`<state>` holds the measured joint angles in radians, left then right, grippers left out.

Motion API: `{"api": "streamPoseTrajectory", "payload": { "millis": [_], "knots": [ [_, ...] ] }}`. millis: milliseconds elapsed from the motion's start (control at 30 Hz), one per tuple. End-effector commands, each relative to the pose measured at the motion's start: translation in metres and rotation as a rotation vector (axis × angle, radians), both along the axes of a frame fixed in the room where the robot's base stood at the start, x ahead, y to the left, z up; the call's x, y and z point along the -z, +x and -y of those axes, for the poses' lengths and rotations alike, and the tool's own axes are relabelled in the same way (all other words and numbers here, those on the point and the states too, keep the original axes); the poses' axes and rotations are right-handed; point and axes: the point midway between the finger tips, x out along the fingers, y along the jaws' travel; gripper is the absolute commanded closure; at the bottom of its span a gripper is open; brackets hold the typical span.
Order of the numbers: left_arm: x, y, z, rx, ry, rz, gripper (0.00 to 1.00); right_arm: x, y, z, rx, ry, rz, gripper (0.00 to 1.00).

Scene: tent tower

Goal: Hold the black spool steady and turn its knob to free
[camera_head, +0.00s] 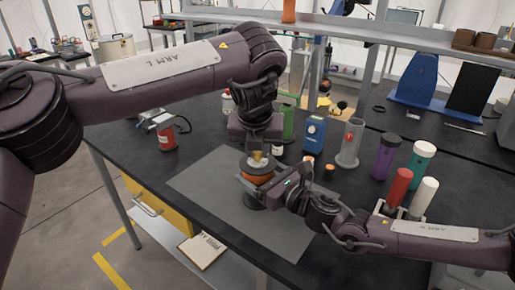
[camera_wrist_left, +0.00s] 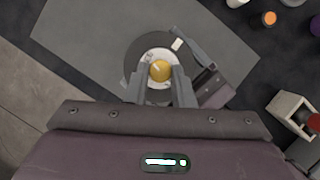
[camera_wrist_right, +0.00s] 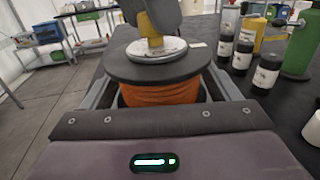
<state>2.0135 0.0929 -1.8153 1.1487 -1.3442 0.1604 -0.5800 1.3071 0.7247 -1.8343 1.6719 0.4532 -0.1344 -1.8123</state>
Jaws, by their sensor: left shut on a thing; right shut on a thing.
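The black spool (camera_head: 245,163) stands upright on the grey mat, with an orange winding between its flanges. Its top flange shows in the right wrist view (camera_wrist_right: 118,66), with a pale disc and a yellow knob (camera_wrist_right: 150,27) at its centre. My left gripper (camera_head: 258,150) reaches down from above and is shut on the knob, seen between its fingers in the left wrist view (camera_wrist_left: 160,71). My right gripper (camera_head: 262,182) comes from the right and is shut on the spool, its fingers on either side of the orange winding (camera_wrist_right: 160,95). The spool's underside is hidden.
The grey mat (camera_head: 205,180) lies on the black bench. A red canister (camera_head: 166,137) stands to its left. Blue, grey, purple, green, red and white containers stand behind and to the right.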

Motion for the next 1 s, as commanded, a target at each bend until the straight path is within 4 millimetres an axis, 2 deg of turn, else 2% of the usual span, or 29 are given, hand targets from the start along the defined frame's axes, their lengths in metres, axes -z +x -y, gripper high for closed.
{"api": "streamPoseTrajectory", "payload": {
  "millis": [167,200,333,667,767,1000],
  "knots": [
    [-0.001,0.001,-0.001,-0.002,0.0,0.004,1.0,-0.001,-0.001,-0.002,-0.005,0.002,0.001,0.62],
    [-0.001,0.001,-0.001,-0.003,-0.001,0.004,0.73,-0.001,-0.001,-0.002,-0.005,0.002,0.001,0.62],
    [-0.001,0.001,-0.001,-0.002,0.0,0.003,0.56,0.0,-0.001,-0.001,-0.004,0.001,0.0,0.62],
    [-0.003,-0.001,0.0,-0.001,-0.001,0.002,0.56,-0.001,0.0,-0.001,-0.002,0.001,0.0,0.62],
    [-0.013,-0.004,0.0,0.001,-0.002,0.003,0.56,-0.001,0.0,-0.001,-0.001,0.001,0.0,0.62],
    [-0.059,-0.023,-0.002,-0.001,-0.002,0.005,0.56,0.0,0.0,0.0,-0.001,0.001,0.001,0.62]
  ]
}}
